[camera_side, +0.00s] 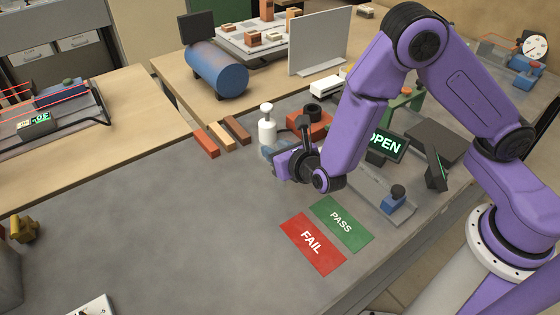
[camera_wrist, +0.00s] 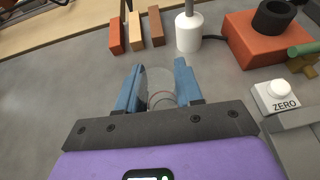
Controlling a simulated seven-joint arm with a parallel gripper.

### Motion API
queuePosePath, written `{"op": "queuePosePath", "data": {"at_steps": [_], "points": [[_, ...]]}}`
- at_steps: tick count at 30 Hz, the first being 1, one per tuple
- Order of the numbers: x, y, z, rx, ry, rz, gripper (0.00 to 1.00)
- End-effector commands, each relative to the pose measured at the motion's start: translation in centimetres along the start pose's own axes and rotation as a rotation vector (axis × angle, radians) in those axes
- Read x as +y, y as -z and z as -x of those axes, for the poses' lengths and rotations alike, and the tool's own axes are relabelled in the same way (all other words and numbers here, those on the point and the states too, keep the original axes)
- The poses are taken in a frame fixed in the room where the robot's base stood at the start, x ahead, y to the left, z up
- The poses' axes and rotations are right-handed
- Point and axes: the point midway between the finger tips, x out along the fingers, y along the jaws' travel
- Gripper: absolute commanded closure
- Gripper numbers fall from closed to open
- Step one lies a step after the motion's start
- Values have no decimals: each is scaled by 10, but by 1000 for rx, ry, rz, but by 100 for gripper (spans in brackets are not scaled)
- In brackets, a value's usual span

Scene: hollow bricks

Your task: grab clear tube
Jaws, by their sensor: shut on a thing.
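The clear tube (camera_wrist: 160,84) is a see-through cylinder between the two blue fingers of my gripper (camera_wrist: 157,80) in the wrist view. My gripper is shut on it, with a finger on its left and right sides. In the side view my gripper (camera_side: 268,151) is low over the grey bench, just in front of a white bottle-like object. The tube is too small and hidden to make out in the side view. I cannot tell whether the tube touches the bench.
A white bottle-like object (camera_wrist: 188,33), an orange block (camera_wrist: 257,38) and a ZERO button (camera_wrist: 278,96) are close by. Three coloured bars (camera_side: 222,137) lie behind. FAIL (camera_side: 312,243) and PASS (camera_side: 341,222) mats lie in front.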

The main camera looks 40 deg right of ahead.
Motion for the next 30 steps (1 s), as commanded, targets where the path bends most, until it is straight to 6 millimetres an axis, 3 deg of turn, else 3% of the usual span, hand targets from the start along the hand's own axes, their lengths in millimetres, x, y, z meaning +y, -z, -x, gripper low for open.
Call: {"op": "queuePosePath", "data": {"at_steps": [8, 16, 27, 30], "points": [[1, -6, 2, -1, -1, -3, 95], [0, -32, 14, -3, -2, -4, 95], [-23, -68, 77, -2, -5, -4, 95], [-34, -69, 101, -1, -7, 0, 95]]}}
